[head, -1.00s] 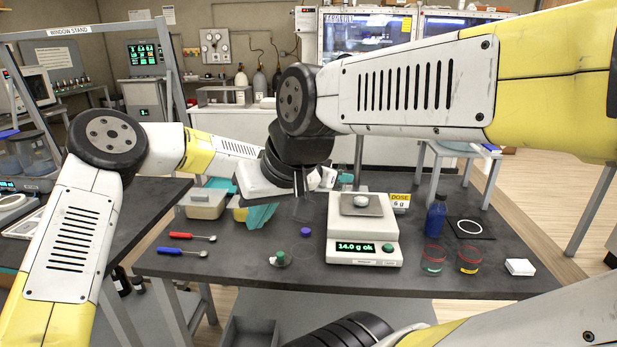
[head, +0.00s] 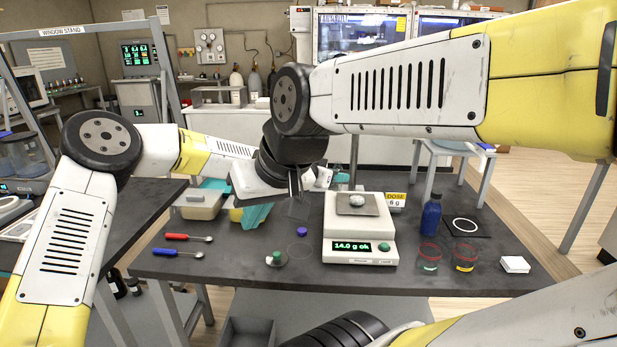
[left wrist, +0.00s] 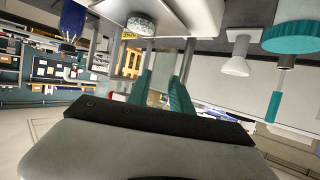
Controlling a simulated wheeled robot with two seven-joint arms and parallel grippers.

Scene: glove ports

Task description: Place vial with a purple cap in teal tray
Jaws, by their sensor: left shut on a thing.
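The purple cap (head: 302,230) shows left of the scale in the head view, with a faint clear shape just above it. My left gripper (head: 306,194) is partly hidden behind my right wrist. In the left wrist view its teal fingers (left wrist: 160,88) are close together around a pale see-through thing, which seems to be the vial; no purple shows there. My right gripper (head: 258,215) hangs at the left, with teal fingers; whether they are apart I cannot tell. A teal surface (head: 217,184), perhaps the teal tray, shows at the back left, mostly hidden.
A white scale (head: 359,232) reads 14.0 g. Red (head: 177,237) and blue (head: 166,251) spoons lie left. Tan tub (head: 200,204), blue bottle (head: 431,217) and two red-rimmed dishes (head: 429,255) stand nearby.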

